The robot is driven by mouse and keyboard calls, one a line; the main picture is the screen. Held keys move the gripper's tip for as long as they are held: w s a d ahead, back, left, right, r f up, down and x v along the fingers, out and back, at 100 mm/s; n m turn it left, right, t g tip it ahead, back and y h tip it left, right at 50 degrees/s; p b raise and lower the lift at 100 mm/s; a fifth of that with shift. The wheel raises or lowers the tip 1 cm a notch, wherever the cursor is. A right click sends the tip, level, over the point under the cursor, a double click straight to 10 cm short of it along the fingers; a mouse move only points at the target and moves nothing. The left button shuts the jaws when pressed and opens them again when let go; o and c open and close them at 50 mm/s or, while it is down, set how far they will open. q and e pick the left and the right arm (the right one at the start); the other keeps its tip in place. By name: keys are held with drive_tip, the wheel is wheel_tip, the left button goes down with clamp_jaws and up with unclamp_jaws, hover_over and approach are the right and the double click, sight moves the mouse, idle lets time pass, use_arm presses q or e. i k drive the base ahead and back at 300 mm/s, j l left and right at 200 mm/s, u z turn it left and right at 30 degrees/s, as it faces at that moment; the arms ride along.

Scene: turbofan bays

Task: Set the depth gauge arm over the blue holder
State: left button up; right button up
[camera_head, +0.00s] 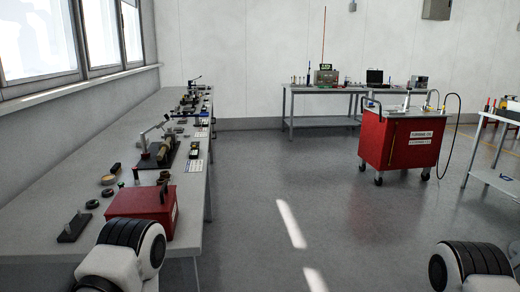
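I cannot make out a blue holder in this view. A fixture with a slanted light arm (151,131) and a brass-coloured body (155,155) stands on the left bench. Another small device with an arm (194,82) stands farther along the same bench. I cannot tell whether either is the depth gauge. Parts of my two arms show at the bottom left and bottom right, but both grippers are out of view.
The long bench (80,193) under the windows holds a red box (146,209) and several small parts. A red cart (398,140) stands right of centre, and a table (318,122) stands at the back wall. The middle floor is clear.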

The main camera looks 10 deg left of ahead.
sight(184, 115)
drive_tip(key=i+l+z, duration=0.15)
drive_tip(key=i, duration=0.4)
drive_tip(key=i+l+z, duration=0.15)
drive_tip(key=i, duration=0.45)
drive_tip(key=i+l+z, duration=0.2)
drive_tip(key=i, duration=0.4)
